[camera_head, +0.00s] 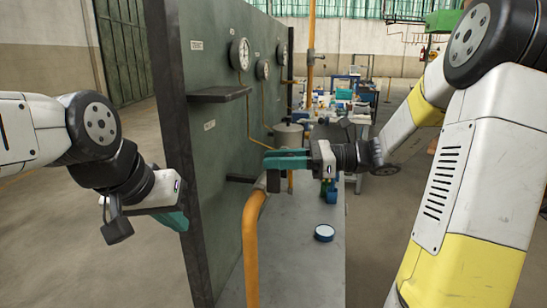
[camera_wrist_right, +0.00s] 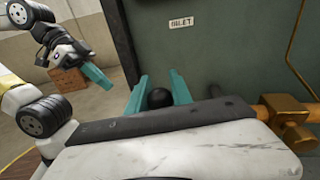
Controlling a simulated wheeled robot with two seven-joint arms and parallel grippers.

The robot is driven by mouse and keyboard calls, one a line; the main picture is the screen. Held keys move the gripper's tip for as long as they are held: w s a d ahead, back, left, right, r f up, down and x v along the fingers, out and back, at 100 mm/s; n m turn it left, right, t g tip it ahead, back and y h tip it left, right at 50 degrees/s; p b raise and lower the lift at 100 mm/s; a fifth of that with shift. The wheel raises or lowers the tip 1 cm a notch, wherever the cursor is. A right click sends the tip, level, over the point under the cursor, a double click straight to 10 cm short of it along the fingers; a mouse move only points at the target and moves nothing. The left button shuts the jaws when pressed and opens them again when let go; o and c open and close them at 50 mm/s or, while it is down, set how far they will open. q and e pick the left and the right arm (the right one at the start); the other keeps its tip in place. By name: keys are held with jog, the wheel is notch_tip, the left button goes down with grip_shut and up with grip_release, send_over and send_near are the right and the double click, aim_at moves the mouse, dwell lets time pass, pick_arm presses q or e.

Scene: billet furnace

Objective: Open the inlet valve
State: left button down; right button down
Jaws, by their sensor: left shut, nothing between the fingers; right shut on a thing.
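My right gripper (camera_head: 285,160) has teal fingers and reaches across to the green panel, above the top of the orange pipe (camera_head: 252,235). In the right wrist view its fingers (camera_wrist_right: 157,92) stand on both sides of a round black knob (camera_wrist_right: 157,98), which appears to be the inlet valve's handle end. The rest of the handle is hidden by the gripper. A brass valve body (camera_wrist_right: 290,122) shows at the right, below the INLET label (camera_wrist_right: 181,22). My left gripper (camera_head: 172,218) is shut and empty, left of the panel's near edge; it also shows in the right wrist view (camera_wrist_right: 98,76).
The green panel (camera_head: 225,175) carries gauges (camera_head: 239,54) and a small shelf (camera_head: 218,93). Open floor lies left.

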jog(key=c, duration=1.4)
grip_release()
jog(key=shift+c, duration=0.2)
jog(key=s+d, duration=0.1)
jog(key=d, duration=0.6)
jog(key=shift+d+r, duration=0.15)
jog(key=shift+d, duration=0.25)
jog(key=shift+c, duration=0.4)
